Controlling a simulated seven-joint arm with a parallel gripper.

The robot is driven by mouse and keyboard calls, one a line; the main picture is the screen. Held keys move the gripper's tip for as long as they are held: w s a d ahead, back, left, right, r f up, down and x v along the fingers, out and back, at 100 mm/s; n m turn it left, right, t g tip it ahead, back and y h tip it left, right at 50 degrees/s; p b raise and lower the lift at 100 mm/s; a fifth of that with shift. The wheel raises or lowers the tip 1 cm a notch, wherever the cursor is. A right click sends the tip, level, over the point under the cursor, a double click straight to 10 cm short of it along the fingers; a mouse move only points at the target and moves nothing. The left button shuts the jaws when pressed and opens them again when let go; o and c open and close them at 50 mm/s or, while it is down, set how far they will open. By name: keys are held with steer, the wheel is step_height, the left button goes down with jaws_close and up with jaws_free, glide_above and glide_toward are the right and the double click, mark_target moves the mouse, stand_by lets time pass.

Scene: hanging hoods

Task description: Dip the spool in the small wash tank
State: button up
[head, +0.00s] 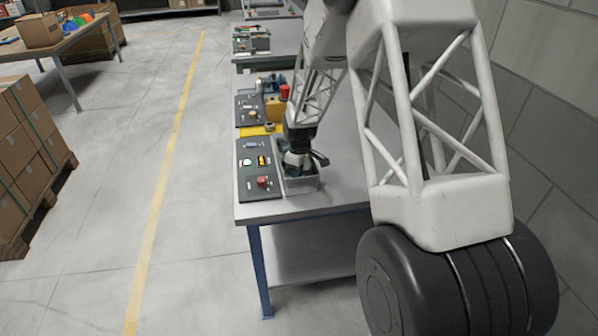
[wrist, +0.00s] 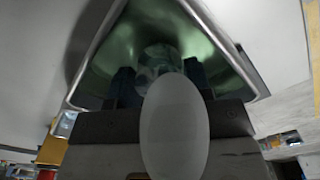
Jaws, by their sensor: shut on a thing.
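The small wash tank (head: 303,184) is a grey open metal box near the front end of the table, at the right of a dark board. In the wrist view its metal rim (wrist: 222,48) surrounds a greenish inside. My gripper (head: 298,168) points down at the tank in the head view. In the wrist view its dark fingers (wrist: 158,80) are shut on a round greenish-grey thing, apparently the spool (wrist: 158,57), within the rim's outline. A pale oval covers the lower middle of the wrist view. The spool's depth and any liquid contact cannot be told.
The dark board (head: 244,184) beside the tank carries several small items, including a red one (head: 263,181) and a yellow one (head: 262,160). A yellow box (head: 273,108) and a red can (head: 284,91) stand farther back. The bare table front (head: 290,208) is clear.

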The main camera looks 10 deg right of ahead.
steer(key=shift+r, duration=0.15)
stand_by(3.0)
steer(key=shift+r, duration=4.15)
